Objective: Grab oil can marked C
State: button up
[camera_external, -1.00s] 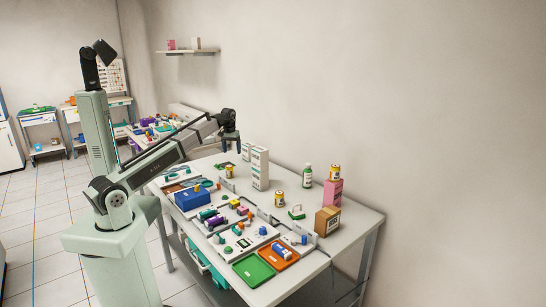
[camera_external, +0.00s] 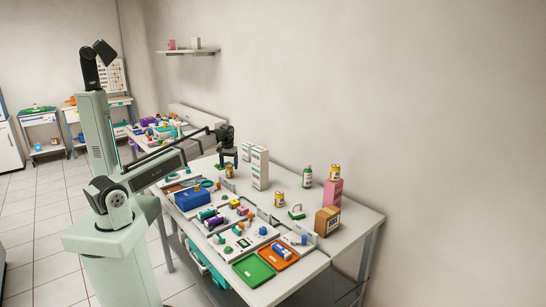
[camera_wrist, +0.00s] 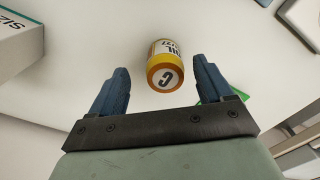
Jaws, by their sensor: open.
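The oil can marked C (camera_wrist: 165,68) is a small yellow-and-white can with a "C" on its end. In the wrist view it lies ahead of my gripper (camera_wrist: 160,88), between the lines of the two blue fingers. The fingers are apart, and the can's near end reaches about level with the fingertips. In the external view my gripper (camera_external: 229,160) hangs above the far left part of the table, right over the can (camera_external: 229,171). Whether the fingers surround the can or stay above it I cannot tell.
White cartons (camera_external: 260,168) stand just right of my gripper; one also shows in the wrist view (camera_wrist: 18,40). A green item (camera_wrist: 222,97) lies by the right finger. Similar yellow cans (camera_external: 279,198) (camera_external: 335,173) stand further right, one on a pink box (camera_external: 332,192).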

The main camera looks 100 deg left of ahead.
aim_at(229, 171)
jog(key=shift+s+a+f, duration=0.1)
jog(key=shift+a+f, duration=0.1)
jog(key=shift+f, duration=1.1)
jog(key=shift+s+a+f, duration=0.1)
jog(key=shift+a+f, duration=0.05)
jog(key=shift+f, duration=1.15)
jog(key=c, duration=1.1)
jog(key=shift+c, duration=0.2)
jog(key=shift+r, duration=0.1)
